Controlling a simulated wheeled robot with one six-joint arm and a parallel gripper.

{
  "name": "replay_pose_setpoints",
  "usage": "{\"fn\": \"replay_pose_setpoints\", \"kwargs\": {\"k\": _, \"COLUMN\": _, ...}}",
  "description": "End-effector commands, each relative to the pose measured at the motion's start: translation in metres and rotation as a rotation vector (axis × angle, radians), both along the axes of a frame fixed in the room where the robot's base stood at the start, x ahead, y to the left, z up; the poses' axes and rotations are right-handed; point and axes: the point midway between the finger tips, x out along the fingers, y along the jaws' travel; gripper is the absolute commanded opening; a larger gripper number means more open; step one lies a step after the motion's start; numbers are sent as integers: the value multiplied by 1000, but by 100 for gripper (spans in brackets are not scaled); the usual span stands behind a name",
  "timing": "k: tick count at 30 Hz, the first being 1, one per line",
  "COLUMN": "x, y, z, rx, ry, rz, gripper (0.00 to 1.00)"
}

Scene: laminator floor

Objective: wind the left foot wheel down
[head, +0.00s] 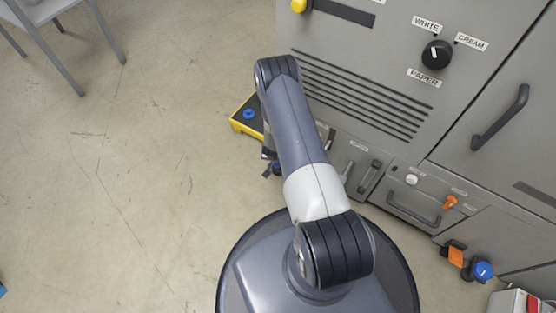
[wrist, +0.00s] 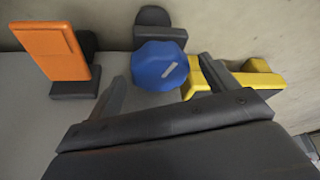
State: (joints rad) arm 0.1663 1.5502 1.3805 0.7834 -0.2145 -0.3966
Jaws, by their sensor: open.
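In the wrist view a blue lobed foot wheel (wrist: 160,66) with a pale mark on its face sits between the two fingers of my gripper (wrist: 163,85). The fingers are open, one on each side of the wheel, and a gap shows on the left. I cannot tell whether the right finger touches the wheel. An orange plate (wrist: 62,52) on a black bracket stands to the wheel's left. In the head view my gripper (head: 269,157) is low beside the machine's left end, and my arm hides most of the wheel there.
Another blue foot wheel (head: 483,270) with an orange plate (head: 456,256) is at right.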

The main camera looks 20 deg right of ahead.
Motion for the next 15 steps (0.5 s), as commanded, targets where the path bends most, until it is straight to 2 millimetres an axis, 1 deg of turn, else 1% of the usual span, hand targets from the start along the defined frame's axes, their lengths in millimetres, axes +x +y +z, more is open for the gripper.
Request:
{"fn": "replay_pose_setpoints", "kwargs": {"k": 1, "x": 1, "y": -1, "z": -4, "rx": 0, "ry": 0, "rz": -1, "gripper": 81}}
{"fn": "replay_pose_setpoints", "kwargs": {"k": 3, "x": 2, "y": -1, "z": -5, "rx": 0, "ry": 0, "rz": -1, "gripper": 81}}
{"fn": "replay_pose_setpoints", "kwargs": {"k": 11, "x": 2, "y": -1, "z": -5, "rx": 0, "ry": 0, "rz": 0, "gripper": 80}}
{"fn": "replay_pose_setpoints", "kwargs": {"k": 15, "x": 2, "y": -1, "z": -5, "rx": 0, "ry": 0, "rz": 0, "gripper": 69}}
